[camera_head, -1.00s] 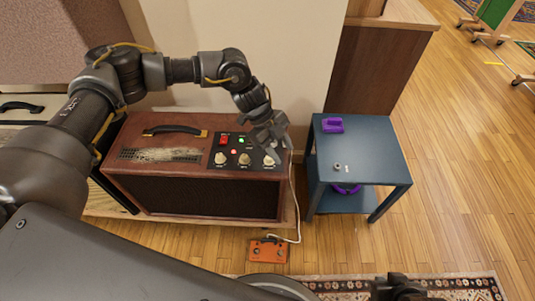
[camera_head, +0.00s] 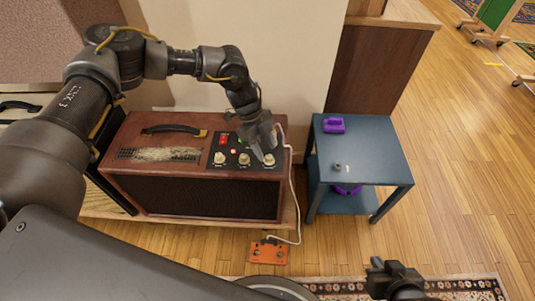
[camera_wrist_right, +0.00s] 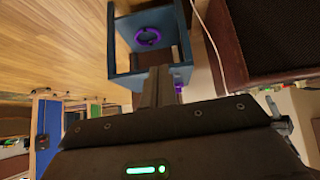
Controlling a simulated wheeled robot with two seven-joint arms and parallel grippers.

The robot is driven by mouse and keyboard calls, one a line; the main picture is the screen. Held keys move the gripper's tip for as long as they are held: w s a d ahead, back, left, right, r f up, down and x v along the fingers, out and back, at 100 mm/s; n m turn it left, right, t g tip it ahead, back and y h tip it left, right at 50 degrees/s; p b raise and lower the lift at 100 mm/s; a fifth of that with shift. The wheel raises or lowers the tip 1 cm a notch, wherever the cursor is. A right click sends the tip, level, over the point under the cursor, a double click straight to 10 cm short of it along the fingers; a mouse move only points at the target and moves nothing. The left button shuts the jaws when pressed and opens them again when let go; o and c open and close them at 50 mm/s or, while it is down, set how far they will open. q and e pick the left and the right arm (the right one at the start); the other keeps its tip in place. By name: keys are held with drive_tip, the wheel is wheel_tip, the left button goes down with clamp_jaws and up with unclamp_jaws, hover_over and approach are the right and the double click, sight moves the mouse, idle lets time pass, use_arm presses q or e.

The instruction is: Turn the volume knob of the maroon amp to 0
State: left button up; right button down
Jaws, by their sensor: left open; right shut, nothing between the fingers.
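The maroon amp (camera_head: 190,195) stands on a low wooden platform, its black control panel (camera_head: 232,148) at the top right. The panel has a row of three cream knobs: left (camera_head: 219,158), middle (camera_head: 244,160) and right (camera_head: 269,160). Their labels are too small to read. My left gripper (camera_head: 266,156) is open, pointing down, with its fingertips at the right knob. Contact cannot be told. My right gripper (camera_head: 378,264) is low in the head view, away from the amp. Its closed, empty fingers (camera_wrist_right: 157,84) show in the right wrist view.
A blue side table (camera_head: 365,150) stands right of the amp with a purple object (camera_head: 333,125) and a small grey item on top. An orange pedal (camera_head: 268,252) lies on the floor, joined by a white cable (camera_head: 295,200). Wooden floor is clear at right.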

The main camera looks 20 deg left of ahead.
sight(269, 159)
use_arm(q)
drive_tip(key=shift+x, duration=1.4)
use_arm(e)
drive_tip(key=shift+w+a+r+t, duration=0.45)
drive_tip(key=shift+w+a+t, duration=0.1)
drive_tip(key=shift+w+t, duration=0.05)
use_arm(q)
drive_tip(key=shift+c, duration=0.2)
